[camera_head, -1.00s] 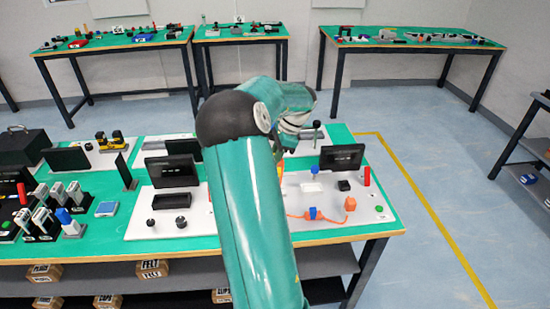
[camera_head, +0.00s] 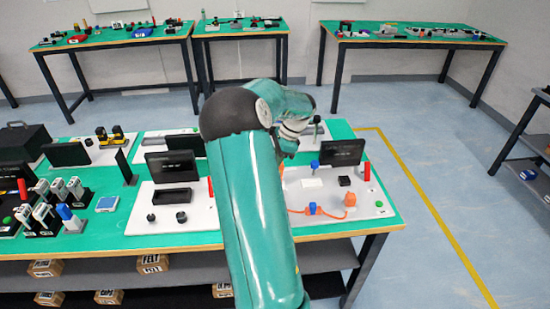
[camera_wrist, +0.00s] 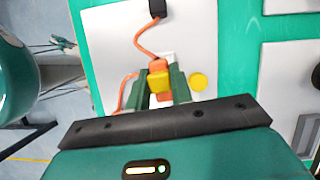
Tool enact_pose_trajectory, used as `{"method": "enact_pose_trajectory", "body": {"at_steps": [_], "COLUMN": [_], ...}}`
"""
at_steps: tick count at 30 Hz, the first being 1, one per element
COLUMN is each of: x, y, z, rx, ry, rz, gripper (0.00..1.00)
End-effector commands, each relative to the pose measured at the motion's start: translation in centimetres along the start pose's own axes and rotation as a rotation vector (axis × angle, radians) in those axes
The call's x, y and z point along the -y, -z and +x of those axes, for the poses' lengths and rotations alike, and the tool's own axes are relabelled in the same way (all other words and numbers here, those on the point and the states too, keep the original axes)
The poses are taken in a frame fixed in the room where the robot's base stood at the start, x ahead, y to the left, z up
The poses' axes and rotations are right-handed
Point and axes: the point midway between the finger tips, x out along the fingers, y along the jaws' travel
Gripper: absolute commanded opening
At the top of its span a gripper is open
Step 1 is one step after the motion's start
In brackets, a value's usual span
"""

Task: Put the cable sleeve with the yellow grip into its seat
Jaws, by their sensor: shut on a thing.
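In the wrist view, the cable sleeve with the yellow grip (camera_wrist: 159,80) sits between the two green fingers of my gripper (camera_wrist: 163,84). The fingers are shut on it. Orange parts show above and below the yellow grip, and an orange cable (camera_wrist: 146,42) curves from it up to a black block (camera_wrist: 157,8). The sleeve is over a white board (camera_wrist: 112,45); its height above the board is unclear. I cannot identify its seat; the fingers hide part of the board.
A yellow disc (camera_wrist: 198,81) lies just right of the fingers. In the head view, a blue clip (camera_head: 312,208), an orange connector (camera_head: 350,199), a black screen (camera_head: 342,153) and a red post (camera_head: 367,171) stand on the right board. The blue-topped lever (camera_head: 314,166) is close to my arm.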

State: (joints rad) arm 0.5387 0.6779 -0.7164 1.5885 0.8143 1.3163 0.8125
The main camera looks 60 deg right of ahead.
Motion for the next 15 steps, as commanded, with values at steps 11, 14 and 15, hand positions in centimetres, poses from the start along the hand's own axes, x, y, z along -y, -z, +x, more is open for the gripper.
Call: {"method": "enact_pose_trajectory", "body": {"at_steps": [11,14,15], "x": [0.0,0.0,0.0], "y": [0.6,0.8,0.9], "z": [1.6,2.0,2.2], "rx": [0.001,0.001,0.001], "ry": [-0.001,0.000,0.000], "rz": [0.000,0.001,0.001], "gripper": [0.00,0.00,0.00]}}
